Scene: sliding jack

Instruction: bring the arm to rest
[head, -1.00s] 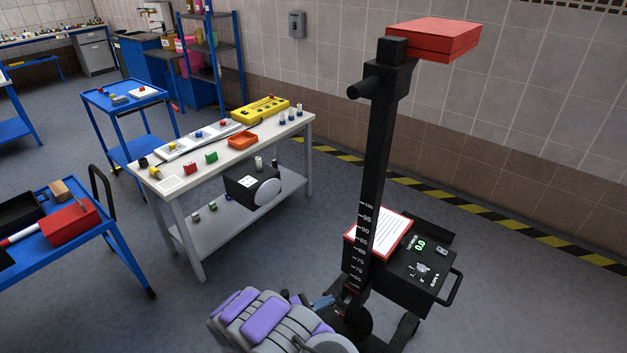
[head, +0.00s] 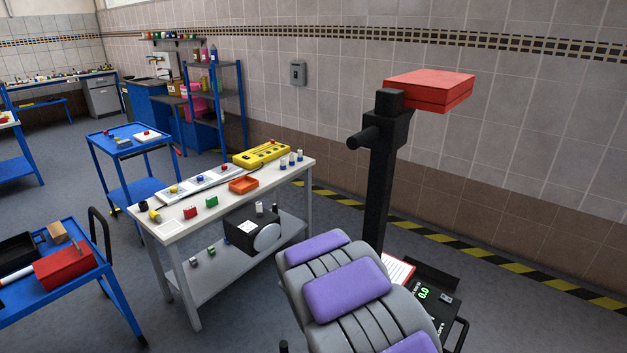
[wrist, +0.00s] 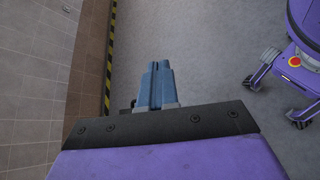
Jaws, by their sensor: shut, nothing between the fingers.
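My gripper (wrist: 156,80) shows in the wrist view as two blue fingers side by side, shut and empty above bare grey floor. In the head view my grey and purple arm rises at the bottom centre and hides the gripper. The sliding jack (head: 377,200) stands to the right of centre in the head view, a black upright post with a red block (head: 430,90) on top and a dark side handle. My arm covers the lower part of the post and part of its base box (head: 437,302), whose green display reads 0.0.
A white table (head: 172,231) with small parts stands left of the jack. A blue cart (head: 60,300) with a red box is at the lower left. A tiled wall (head: 540,130) runs behind, with a yellow-black floor stripe. A purple wheeled robot (wrist: 300,50) stands right in the wrist view.

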